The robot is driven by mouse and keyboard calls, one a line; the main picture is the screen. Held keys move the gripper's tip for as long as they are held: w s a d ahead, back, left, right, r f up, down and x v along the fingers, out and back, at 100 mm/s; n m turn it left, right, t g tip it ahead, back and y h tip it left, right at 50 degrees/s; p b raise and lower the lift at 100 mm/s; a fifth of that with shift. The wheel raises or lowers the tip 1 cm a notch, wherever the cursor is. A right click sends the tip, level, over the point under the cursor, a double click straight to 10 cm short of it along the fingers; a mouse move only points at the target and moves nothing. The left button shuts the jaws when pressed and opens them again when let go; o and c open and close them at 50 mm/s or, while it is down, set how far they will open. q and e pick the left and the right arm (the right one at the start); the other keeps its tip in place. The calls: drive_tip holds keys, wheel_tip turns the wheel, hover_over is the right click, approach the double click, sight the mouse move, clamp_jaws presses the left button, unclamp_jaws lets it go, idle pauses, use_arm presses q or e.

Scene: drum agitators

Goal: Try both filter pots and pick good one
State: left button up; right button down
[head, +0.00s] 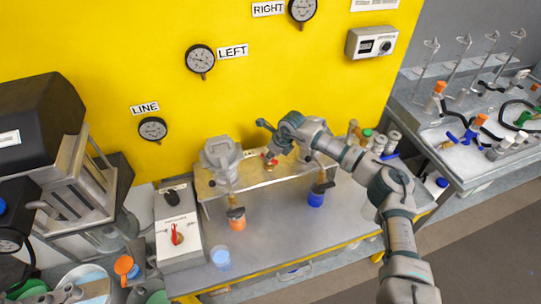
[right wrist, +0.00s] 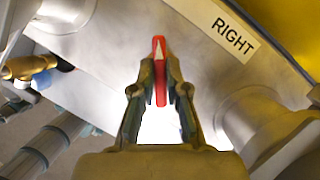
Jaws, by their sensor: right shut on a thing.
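A grey filter pot (head: 220,155) stands at the left end of the raised metal shelf.
Gauges marked LINE (head: 152,128), LEFT (head: 200,59) and RIGHT (head: 302,8) are on the yellow wall. A control box with a red knob (head: 177,235) stands left of the shelf. A side bench (head: 470,180) holds loose fittings. The bench front is mostly clear.

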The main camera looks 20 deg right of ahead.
drive_tip(key=m+h, duration=0.1)
drive_tip(key=m, duration=0.1)
drive_tip(key=shift+m+t, duration=0.3)
drive_tip(key=shift+t, duration=0.1)
drive_tip(key=shift+m+h, duration=0.3)
drive_tip(key=shift+m, duration=0.6)
drive_tip(key=shift+a+m+h, duration=0.1)
drive_tip(key=shift+m+h, duration=0.3)
drive_tip(key=shift+m, duration=0.5)
drive_tip(key=shift+m+b, duration=0.3)
drive_tip(key=shift+m, duration=0.2)
drive_tip(key=m+h+b, duration=0.1)
drive_tip(key=m, duration=0.2)
drive_tip(key=shift+a+m+h, duration=0.1)
drive_tip(key=shift+m+h, duration=0.2)
use_arm(q)
drive_tip(key=w+d+r, duration=0.1)
drive_tip(key=w, duration=0.5)
drive_tip(key=shift+w+d+r+b, duration=0.2)
drive_tip(key=shift+r+b, duration=0.1)
drive_tip(key=shift+b, duration=0.15)
use_arm(e)
drive_tip(key=shift+w+m+g+h, duration=0.15)
drive_tip(key=shift+m+h, duration=0.35)
drive_tip(key=shift+m, duration=0.9)
drive_tip(key=shift+s+m+g+h, duration=0.1)
drive_tip(key=shift+m+g+h, duration=0.3)
drive_tip(key=shift+m, duration=1)
drive_tip(key=shift+r, duration=0.1)
